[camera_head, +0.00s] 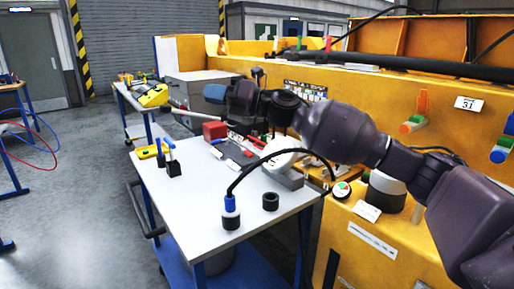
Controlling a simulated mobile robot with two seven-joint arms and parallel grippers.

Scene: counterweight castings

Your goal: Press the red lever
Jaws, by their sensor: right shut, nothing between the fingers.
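A small red upright piece (329,44), which looks like the red lever, stands at the back on top of the yellow machine casting. Its base is too small to make out. My right arm comes in from the right and reaches left across the back of the table. My right gripper (213,93) is at the arm's far left end, above the table's back edge. It is shut and empty. In the picture it is left of and lower than the red piece, apart from it. My left gripper is not in view.
A white-topped table (190,215) holds a red box (214,130), a black ring (270,201) and a blue-topped cylinder with a black cable (230,212). The yellow casting (375,240) fills the right side, with an orange lever (422,103). The floor at left is open.

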